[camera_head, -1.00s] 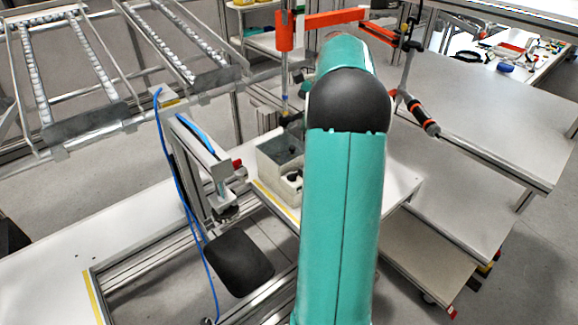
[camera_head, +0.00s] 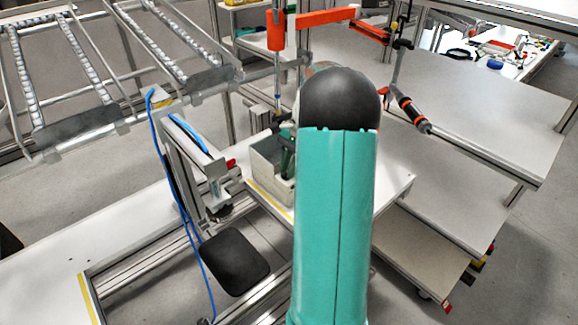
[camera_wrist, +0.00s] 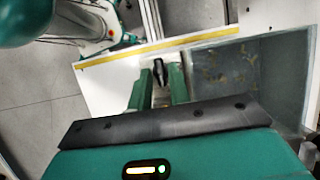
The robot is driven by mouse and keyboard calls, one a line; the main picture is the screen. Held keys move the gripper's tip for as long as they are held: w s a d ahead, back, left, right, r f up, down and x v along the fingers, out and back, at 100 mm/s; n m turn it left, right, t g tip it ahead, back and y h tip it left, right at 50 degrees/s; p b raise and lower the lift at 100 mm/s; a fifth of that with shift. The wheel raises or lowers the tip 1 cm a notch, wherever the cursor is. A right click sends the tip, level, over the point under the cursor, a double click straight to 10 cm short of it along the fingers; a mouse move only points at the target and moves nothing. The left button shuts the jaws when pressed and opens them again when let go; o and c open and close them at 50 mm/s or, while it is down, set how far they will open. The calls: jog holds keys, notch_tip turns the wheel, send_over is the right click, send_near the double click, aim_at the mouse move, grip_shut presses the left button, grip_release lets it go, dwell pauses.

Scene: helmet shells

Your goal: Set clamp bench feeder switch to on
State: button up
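In the wrist view, the black switch knob (camera_wrist: 160,71) shows on a light plate between the tips of my gripper (camera_wrist: 161,78). The two green fingers stand apart, one on each side of the knob, with a visible gap between them. I cannot tell whether either finger touches the knob or how far above it they are. In the head view, part of my gripper (camera_head: 287,150) shows low over the grey bin beside my arm. The switch is hidden there behind my arm and gripper.
A grey bin (camera_wrist: 240,72) lies right of the fingers in the wrist view; it also stands on the bench in the head view (camera_head: 264,170). A metal clamp post (camera_head: 205,165) with a blue cable is to its left. An orange hanging tool (camera_head: 277,30) is behind the bin.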

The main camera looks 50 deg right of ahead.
grip_shut()
jog(key=shift+n, duration=0.3)
jog(key=n, duration=0.1)
jog(key=n+g, duration=0.1)
jog(key=n, duration=0.1)
jog(key=shift+w+g, duration=0.25)
jog(key=shift+g, duration=0.05)
jog(key=n, duration=0.2)
jog(key=n+g, duration=0.1)
jog(key=n, duration=0.2)
jog(key=shift+w+g+h, duration=0.15)
jog(key=shift+g+h, duration=0.15)
jog(key=shift+h, duration=0.1)
jog(key=n, duration=0.2)
jog(key=n+g+h, duration=0.1)
jog(key=n, duration=0.1)
jog(key=shift+w+a+r+n, duration=0.1)
jog(key=shift+w+a+n, duration=0.05)
jog(key=shift+n, duration=0.15)
jog(key=n+h, duration=0.1)
jog(key=n, duration=0.1)
jog(key=n+h, duration=0.1)
jog(key=n, duration=0.1)
jog(key=shift+a+n+g, duration=0.2)
jog(key=shift+n+g, duration=0.1)
jog(key=shift+g, duration=0.1)
jog(key=shift+w, duration=0.1)
grip_release()
